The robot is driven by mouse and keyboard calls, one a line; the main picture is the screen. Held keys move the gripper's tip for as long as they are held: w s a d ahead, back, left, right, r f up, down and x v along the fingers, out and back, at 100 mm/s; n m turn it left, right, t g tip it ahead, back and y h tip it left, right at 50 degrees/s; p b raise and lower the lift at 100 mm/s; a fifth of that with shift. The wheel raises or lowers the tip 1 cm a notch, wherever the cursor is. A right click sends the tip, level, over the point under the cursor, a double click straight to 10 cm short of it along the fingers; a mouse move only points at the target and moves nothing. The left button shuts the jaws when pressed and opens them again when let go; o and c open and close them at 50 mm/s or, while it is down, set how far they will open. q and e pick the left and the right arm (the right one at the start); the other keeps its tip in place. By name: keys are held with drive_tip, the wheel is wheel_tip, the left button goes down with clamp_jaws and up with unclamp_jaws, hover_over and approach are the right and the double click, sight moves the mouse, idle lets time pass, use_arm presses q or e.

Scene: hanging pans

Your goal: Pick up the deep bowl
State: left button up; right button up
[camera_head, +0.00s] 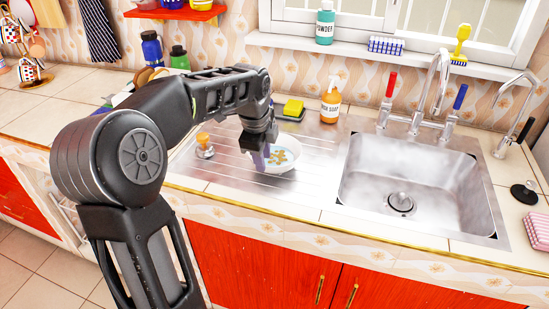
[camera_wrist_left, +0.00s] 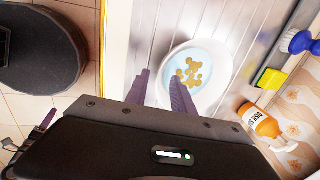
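The deep bowl (camera_head: 285,158) is white with a pale blue inside and a brown bear picture. It stands upright on the ribbed steel drainboard, left of the sink. My left gripper (camera_head: 261,158) is over the bowl's left side, fingers pointing down. In the left wrist view the fingers (camera_wrist_left: 160,90) are apart, one outside the bowl (camera_wrist_left: 207,65) and one across its rim area. The rim appears between them; I cannot tell whether they touch it. What seems to be a finger of my right gripper (camera_wrist_left: 45,121) shows at the lower left, mostly hidden.
A yellow sponge (camera_head: 293,108) and an orange soap bottle (camera_head: 331,101) stand behind the bowl. An orange-topped stopper-like item (camera_head: 204,145) is to its left. The sink (camera_head: 425,185) with its tall tap (camera_head: 437,85) lies right. The drainboard in front of the bowl is clear.

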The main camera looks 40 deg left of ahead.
use_arm(q)
drive_tip(key=x, duration=0.4)
drive_tip(key=shift+f, duration=0.1)
idle(0.4)
clamp_jaws()
idle(1.3)
